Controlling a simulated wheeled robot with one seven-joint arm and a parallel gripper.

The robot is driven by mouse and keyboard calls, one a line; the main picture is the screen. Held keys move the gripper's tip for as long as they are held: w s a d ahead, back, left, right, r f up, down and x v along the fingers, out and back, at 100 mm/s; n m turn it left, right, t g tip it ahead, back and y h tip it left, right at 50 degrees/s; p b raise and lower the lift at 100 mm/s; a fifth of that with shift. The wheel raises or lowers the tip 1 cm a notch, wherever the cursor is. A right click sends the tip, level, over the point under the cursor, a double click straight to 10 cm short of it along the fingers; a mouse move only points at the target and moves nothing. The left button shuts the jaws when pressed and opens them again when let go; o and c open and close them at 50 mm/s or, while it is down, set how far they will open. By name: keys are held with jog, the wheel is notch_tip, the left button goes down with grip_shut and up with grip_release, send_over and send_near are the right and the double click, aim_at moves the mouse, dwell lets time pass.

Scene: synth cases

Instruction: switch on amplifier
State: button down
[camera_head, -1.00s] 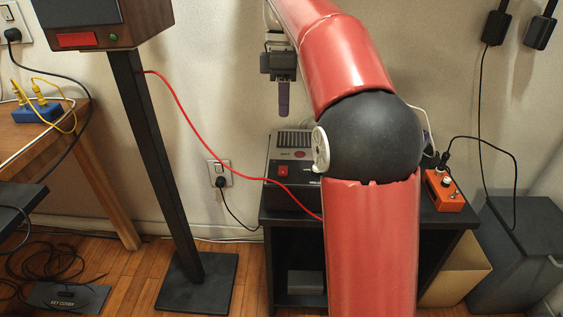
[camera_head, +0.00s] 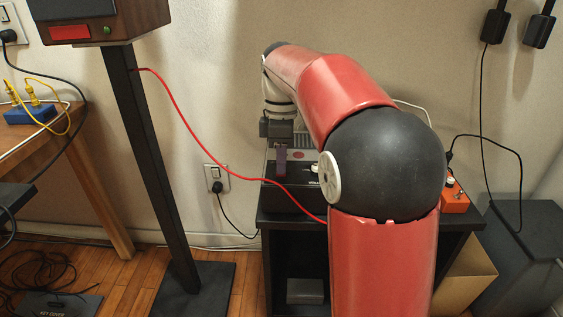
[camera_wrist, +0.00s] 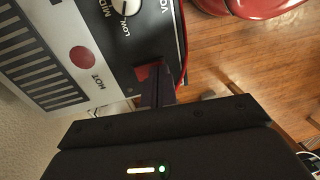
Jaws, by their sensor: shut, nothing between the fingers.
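The amplifier (camera_head: 278,200) is a black box with a grey vented top, on the black stand. In the wrist view its dark control panel (camera_wrist: 150,38) shows a white knob (camera_wrist: 125,6), with a round red spot marked HOT on the grey part. A red switch (camera_wrist: 147,71) shows beside my fingertips, partly covered by them. My gripper (camera_head: 281,170) is shut and empty, pointing down over the front left of the amplifier. It also shows in the wrist view (camera_wrist: 158,84), right at the switch. I cannot tell whether it touches the switch or which way the switch is set.
A red cable (camera_head: 190,130) runs from the speaker stand (camera_head: 150,170) at left across the amplifier's front. An orange box (camera_head: 454,198) with a knob sits at the stand's right end. A wall socket (camera_head: 215,177) with a black plug is left of the amplifier.

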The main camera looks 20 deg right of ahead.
jog(key=shift+s+f+t+b, duration=0.2)
jog(key=shift+f+t+b, duration=0.3)
jog(key=shift+b, duration=0.45)
jog(key=shift+r+p, duration=0.25)
jog(key=shift+p, duration=0.15)
jog(key=shift+w, duration=0.1)
